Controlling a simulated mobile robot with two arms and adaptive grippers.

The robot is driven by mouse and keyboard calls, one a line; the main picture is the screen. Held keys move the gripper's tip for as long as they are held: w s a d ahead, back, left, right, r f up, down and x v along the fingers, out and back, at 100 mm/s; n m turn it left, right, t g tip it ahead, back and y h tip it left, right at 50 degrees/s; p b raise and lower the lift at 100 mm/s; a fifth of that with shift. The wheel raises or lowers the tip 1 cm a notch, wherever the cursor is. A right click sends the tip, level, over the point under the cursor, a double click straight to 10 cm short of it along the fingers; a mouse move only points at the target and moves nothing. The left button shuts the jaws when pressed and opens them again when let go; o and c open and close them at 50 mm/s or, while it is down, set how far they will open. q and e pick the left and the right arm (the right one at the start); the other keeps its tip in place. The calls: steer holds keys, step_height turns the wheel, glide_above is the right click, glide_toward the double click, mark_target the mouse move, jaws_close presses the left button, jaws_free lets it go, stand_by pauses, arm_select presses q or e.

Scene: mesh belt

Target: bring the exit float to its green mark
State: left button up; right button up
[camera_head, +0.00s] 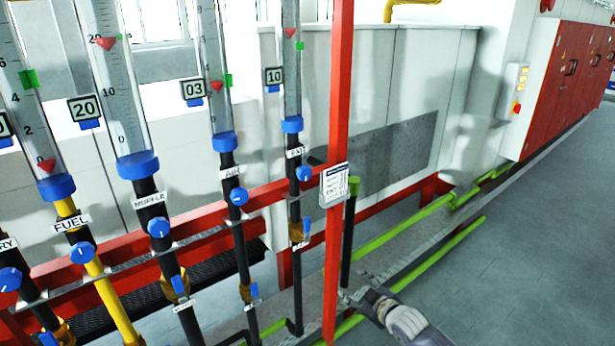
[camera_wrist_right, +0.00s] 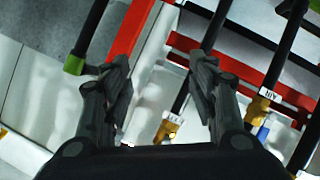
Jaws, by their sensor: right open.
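The exit flowmeter tube (camera_head: 292,95) stands just left of the red post. Its red float (camera_head: 290,32) sits near the top of the picture, slightly above the green mark (camera_head: 300,46). Below the tube are the EXIT label (camera_head: 295,152) and a blue knob (camera_head: 304,173) with a white pointer line. My right gripper (camera_head: 352,293) is low, right of the red post and well below the knob, apart from it. In the right wrist view my gripper (camera_wrist_right: 155,75) has its fingers spread with nothing held between them. My left gripper is not in view.
The red post (camera_head: 338,100) stands between my right gripper and the exit line, with a label plate (camera_head: 334,185) on it. A black pipe (camera_head: 348,240) with a green cap is beside it. AIR, MUFFLE and FUEL tubes stand left. Open floor (camera_head: 520,240) lies right.

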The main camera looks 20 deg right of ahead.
steer(key=w+a+r+n+t+y, duration=0.1)
steer(key=w+a+r+n, duration=0.1)
steer(key=r, duration=0.7)
steer(key=w+a+r+n+t+y, duration=0.1)
steer(key=w+r+t, duration=0.15)
steer(key=r, duration=0.75)
steer(key=n+y, duration=0.3)
glide_toward(306, 174)
steer(key=shift+t, duration=0.25)
steer(key=p+x, duration=0.2)
steer(key=x, duration=0.6)
steer(key=shift+w+a+f, duration=0.1)
steer(key=shift+x, duration=1.05)
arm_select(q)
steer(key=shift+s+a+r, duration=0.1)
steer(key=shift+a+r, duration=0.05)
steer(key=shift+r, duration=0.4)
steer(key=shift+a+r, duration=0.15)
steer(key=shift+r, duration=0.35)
arm_select(e)
steer(key=shift+f, duration=0.15)
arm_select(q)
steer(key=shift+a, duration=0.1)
arm_select(e)
steer(key=c, duration=1.1)
